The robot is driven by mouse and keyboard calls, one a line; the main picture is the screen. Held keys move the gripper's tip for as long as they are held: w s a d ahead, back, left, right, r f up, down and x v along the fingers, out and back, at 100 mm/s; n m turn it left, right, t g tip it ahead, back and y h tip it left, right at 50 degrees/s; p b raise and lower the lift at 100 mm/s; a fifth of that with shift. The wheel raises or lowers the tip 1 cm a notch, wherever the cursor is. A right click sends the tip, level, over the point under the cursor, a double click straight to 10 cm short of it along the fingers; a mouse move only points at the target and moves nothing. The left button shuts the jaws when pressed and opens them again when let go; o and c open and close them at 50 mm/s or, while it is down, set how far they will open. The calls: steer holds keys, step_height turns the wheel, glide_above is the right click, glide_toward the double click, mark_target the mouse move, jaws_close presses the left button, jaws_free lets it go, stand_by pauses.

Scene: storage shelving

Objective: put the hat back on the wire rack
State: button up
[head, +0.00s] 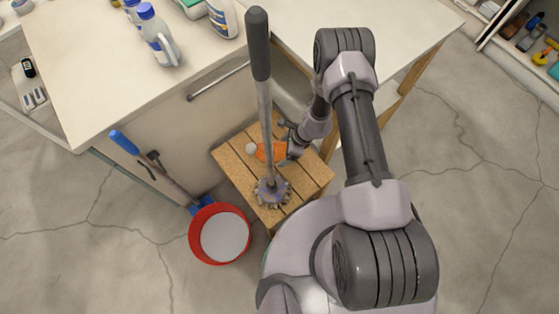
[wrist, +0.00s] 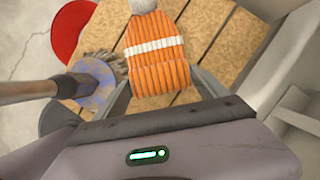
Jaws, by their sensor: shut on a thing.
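The hat (head: 270,152) is an orange ribbed knit with a white band and a white pompom. In the wrist view the hat (wrist: 160,72) lies between my two fingers, its pompom pointing away from me. My gripper (wrist: 160,84) is shut on its cuff end. In the head view my gripper (head: 285,150) reaches down over the slatted wooden stool (head: 232,160), with the hat low over its slats; I cannot tell whether the hat touches them. I cannot make out a wire rack in either view.
A long-handled tool (head: 266,110) with a toothed grey head rises close beside the hat. A red bucket (head: 193,238) and a blue-handled tool (head: 170,178) are left of the stool. Bottles (head: 157,35) stand on the white counter (head: 85,80). Floor at right is clear.

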step_height(320, 180, down, 6)
steer(key=shift+r+b, duration=0.2)
steer(key=shift+b, duration=0.8)
steer(key=shift+f, duration=0.15)
steer(key=o, duration=1.3)
